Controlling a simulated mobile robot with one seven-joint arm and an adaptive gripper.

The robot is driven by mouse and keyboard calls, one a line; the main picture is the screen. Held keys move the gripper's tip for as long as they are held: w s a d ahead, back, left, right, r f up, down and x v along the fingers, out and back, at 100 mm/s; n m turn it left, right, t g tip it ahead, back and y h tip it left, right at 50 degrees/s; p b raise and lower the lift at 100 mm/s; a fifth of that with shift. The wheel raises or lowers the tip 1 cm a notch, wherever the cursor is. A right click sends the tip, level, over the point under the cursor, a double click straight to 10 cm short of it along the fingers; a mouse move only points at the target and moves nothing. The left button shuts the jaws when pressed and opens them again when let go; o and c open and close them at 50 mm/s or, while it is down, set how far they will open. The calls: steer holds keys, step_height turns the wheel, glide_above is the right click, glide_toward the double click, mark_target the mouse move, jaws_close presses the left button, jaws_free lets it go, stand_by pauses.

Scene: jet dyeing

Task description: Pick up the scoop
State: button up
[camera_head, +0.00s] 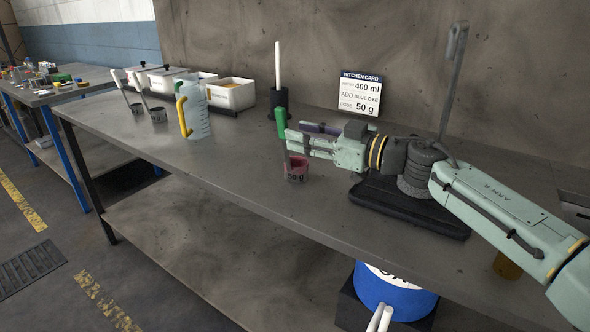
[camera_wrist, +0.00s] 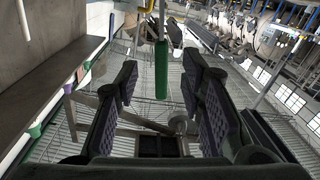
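A scoop stands on the grey table. It has an upright green handle (camera_head: 281,122), a thin stem and a dark red cup (camera_head: 296,173) marked "50 g". My gripper (camera_head: 288,139) is beside the handle in the head view, its fingers pointing left. In the wrist view the green handle (camera_wrist: 161,68) shows between the two dark finger pads of my gripper (camera_wrist: 160,88), with a gap on both sides. The fingers are open and hold nothing. I cannot tell how deep the handle sits between them.
A clear jug (camera_head: 196,110) with a yellow handle stands left, near two white-handled scoops (camera_head: 158,114) and white bins (camera_head: 231,94). A card (camera_head: 359,93) and a dark holder (camera_head: 278,100) stand behind. A black tray (camera_head: 400,205) lies under my arm. The front left tabletop is clear.

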mark_target(282, 139)
steer(key=p+x, duration=0.1)
steer(key=x, duration=0.4)
steer(key=shift+a+p, duration=0.1)
steer(key=shift+p, duration=0.25)
steer(key=shift+w+a, duration=0.15)
steer(key=shift+a, duration=0.1)
jaws_close()
stand_by(0.3)
